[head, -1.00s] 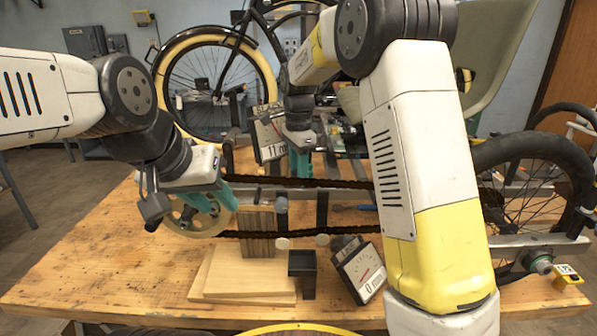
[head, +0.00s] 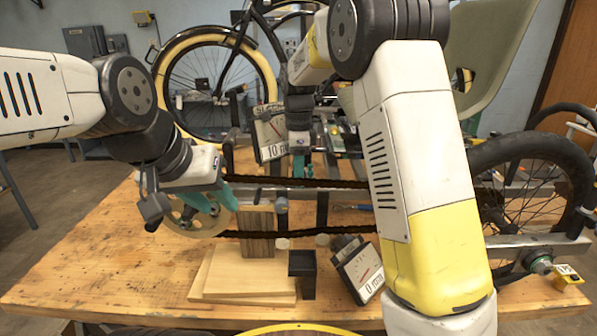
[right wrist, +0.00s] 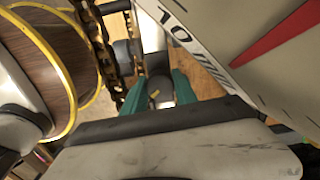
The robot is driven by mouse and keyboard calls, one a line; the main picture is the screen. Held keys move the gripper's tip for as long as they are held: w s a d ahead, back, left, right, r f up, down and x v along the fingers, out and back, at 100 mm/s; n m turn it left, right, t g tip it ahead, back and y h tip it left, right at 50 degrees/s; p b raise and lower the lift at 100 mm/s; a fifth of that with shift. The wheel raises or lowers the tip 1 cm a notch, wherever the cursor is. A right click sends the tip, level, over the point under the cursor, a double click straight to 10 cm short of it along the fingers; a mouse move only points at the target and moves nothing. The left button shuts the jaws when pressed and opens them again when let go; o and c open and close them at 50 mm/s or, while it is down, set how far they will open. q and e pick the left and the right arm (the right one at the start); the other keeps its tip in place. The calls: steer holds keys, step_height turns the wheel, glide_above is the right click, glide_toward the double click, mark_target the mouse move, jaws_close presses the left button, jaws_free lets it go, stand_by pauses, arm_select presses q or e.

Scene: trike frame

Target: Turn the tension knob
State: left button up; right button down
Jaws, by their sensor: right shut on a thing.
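My right gripper (right wrist: 157,95) is shut on the dark tension knob (right wrist: 160,88), which shows a small yellow mark between the teal fingers in the right wrist view. In the head view the right gripper (head: 299,164) points down behind the chain (head: 300,182), and I cannot make out the knob there. A gauge (head: 270,138) beside it reads 10 mm; it is also large in the right wrist view (right wrist: 245,30). My left gripper (head: 208,203) is at the pale chainring (head: 195,224) on the left; whether its fingers are open or shut is unclear.
A wooden block (head: 258,232) stands on boards (head: 240,290) under the chain. A second gauge (head: 360,275) reading 0 mm and a black cup (head: 303,272) are in front. A black-tyred wheel (head: 500,150) stands at right. The front left tabletop (head: 110,270) is clear.

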steer(key=shift+w+r, duration=0.1)
steer(key=c, duration=1)
jaws_free()
steer(key=shift+o, duration=0.2)
